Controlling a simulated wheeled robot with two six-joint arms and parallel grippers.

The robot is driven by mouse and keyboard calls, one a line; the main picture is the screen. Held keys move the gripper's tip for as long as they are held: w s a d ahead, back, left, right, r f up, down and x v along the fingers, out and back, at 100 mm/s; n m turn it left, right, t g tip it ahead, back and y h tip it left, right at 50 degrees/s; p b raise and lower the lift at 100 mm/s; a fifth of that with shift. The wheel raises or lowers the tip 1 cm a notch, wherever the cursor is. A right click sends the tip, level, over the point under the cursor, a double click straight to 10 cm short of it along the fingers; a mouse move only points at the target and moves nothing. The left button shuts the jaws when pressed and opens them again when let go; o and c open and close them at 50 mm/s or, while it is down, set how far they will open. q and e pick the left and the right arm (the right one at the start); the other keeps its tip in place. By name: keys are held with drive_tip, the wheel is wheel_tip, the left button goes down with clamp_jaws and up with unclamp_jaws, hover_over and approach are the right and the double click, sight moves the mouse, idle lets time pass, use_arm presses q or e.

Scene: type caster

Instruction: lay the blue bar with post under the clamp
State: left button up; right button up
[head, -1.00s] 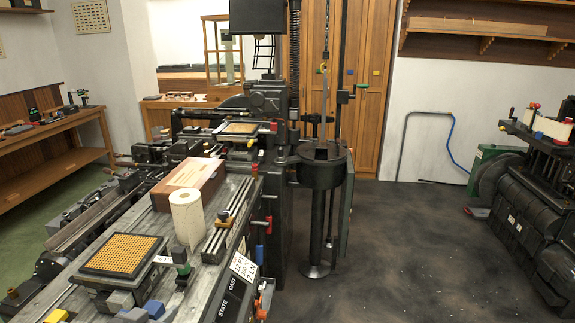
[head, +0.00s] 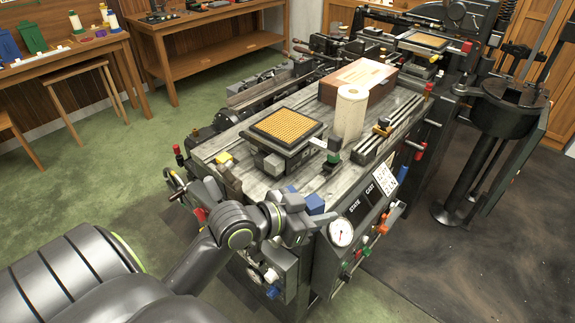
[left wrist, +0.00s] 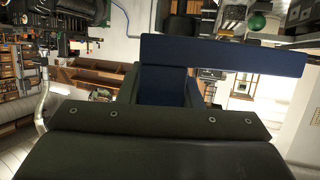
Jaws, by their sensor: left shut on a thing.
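The blue bar with post (head: 315,204) shows as a small blue block at the near end of the machine bed, at my left gripper (head: 300,206). In the left wrist view the blue bar (left wrist: 225,55) lies crosswise, with its blue post (left wrist: 163,86) running toward the gripper (left wrist: 165,105). My left gripper is shut on it. Its fingers are partly hidden by the blue part and the wrist. I cannot tell surely which part is the clamp; a small green and black fitting (head: 333,158) stands on the bed beyond the gripper. My right gripper is out of view.
A tray of brass-coloured type (head: 287,127), a white roll (head: 350,112) and a reddish-brown box (head: 357,80) stand on the bed. A rail (head: 374,144) lies along its right side. A gauge (head: 341,232) and levers are on the front. Green floor lies to the left.

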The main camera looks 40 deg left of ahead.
use_arm(q)
drive_tip(key=w+a+f+n+t+y+p, duration=0.1)
drive_tip(key=w+a+f+n+y+p, duration=0.1)
drive_tip(key=w+a, duration=0.7)
wheel_tip(320, 180, down, 3)
drive_tip(key=a+n+y, duration=0.1)
drive_tip(key=y, duration=0.1)
drive_tip(key=shift+w+a+r+n+y, duration=0.15)
drive_tip(key=shift+w+a+n+y, duration=0.15)
drive_tip(key=shift+w+a+n, duration=0.1)
wheel_tip(320, 180, down, 10)
drive_tip(key=shift+r+p, duration=0.25)
drive_tip(key=shift+p, duration=0.1)
drive_tip(key=shift+f, duration=0.15)
drive_tip(key=shift+f, duration=0.15)
drive_tip(key=o, duration=1)
